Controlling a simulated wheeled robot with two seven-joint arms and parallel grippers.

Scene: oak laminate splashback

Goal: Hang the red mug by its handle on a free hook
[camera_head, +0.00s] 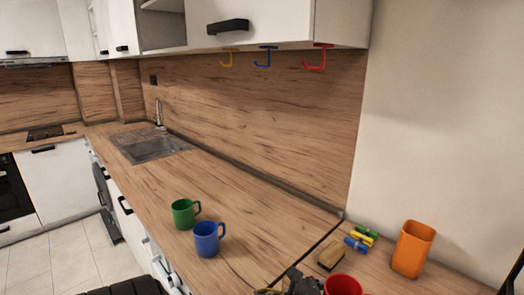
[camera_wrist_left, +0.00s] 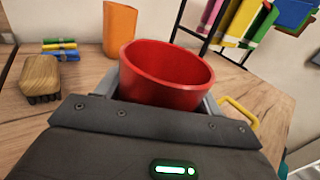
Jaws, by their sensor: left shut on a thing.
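The red mug (camera_head: 342,285) is at the bottom edge of the head view, partly cut off. In the left wrist view the red mug (camera_wrist_left: 165,75) is upright with its open rim up, between the grey fingers of my left gripper (camera_wrist_left: 160,102), which is shut on it. Its handle is not clearly visible. Under the wall cabinet hang a yellow hook (camera_head: 229,57), a blue hook (camera_head: 266,57) and a red hook (camera_head: 319,58), all empty. My right gripper is not in view.
A green mug (camera_head: 183,213) and a blue mug (camera_head: 208,239) stand on the counter (camera_head: 250,215). A yellow loop (camera_wrist_left: 241,112) shows beside my gripper. A black rack (camera_wrist_left: 212,35) holds coloured items.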

